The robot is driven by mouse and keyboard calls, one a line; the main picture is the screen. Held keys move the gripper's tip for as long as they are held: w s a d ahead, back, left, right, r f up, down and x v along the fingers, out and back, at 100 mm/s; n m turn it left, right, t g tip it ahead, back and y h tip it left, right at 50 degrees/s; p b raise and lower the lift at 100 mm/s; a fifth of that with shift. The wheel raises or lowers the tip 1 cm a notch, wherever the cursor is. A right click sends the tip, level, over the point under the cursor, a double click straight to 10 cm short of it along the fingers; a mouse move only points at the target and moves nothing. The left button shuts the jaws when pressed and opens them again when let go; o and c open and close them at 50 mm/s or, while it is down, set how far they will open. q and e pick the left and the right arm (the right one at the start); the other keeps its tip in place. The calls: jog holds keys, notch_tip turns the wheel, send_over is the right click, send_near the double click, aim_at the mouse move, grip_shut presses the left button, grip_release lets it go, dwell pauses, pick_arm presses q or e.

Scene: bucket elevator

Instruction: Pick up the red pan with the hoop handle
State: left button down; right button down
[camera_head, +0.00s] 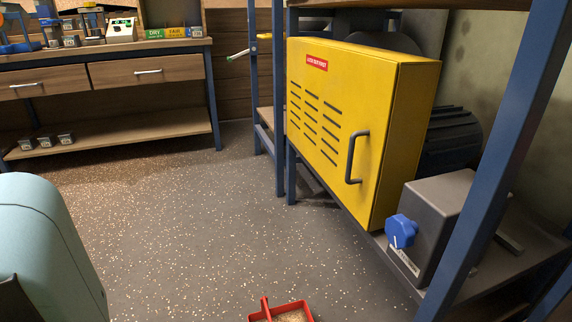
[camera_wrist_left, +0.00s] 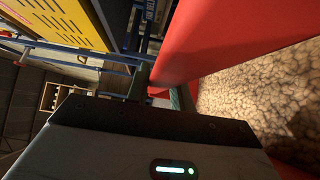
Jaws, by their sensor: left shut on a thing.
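The red pan (camera_head: 291,305) shows at the bottom edge of the head view, cut off by the frame, with tan grain (camera_head: 292,317) inside. Its upright red handle (camera_head: 265,306) stands at the left side. In the left wrist view the red pan (camera_wrist_left: 235,35) is large and close at the right, with the grain (camera_wrist_left: 265,95) beside it. My left gripper (camera_wrist_left: 162,93) is shut on a red part of the pan; which part is mostly hidden by the gripper body. My right gripper is in neither view.
A yellow cabinet (camera_head: 345,120) with a dark handle stands in a blue frame at the right. A grey box with a blue knob (camera_head: 401,231) is beside it. A wooden workbench (camera_head: 110,75) stands at the back left. The speckled floor (camera_head: 190,220) between is open, with scattered grains.

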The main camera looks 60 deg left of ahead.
pick_arm(q)
jog(key=shift+w+r, duration=0.15)
jog(key=shift+r, duration=0.1)
jog(key=shift+r+p, duration=0.55)
jog(key=shift+p, duration=0.15)
notch_tip(320, 180, up, 7)
jog(key=p, duration=0.5)
jog(key=shift+r, duration=0.2)
jog(key=shift+r+p, duration=0.6)
jog(key=shift+r, duration=0.25)
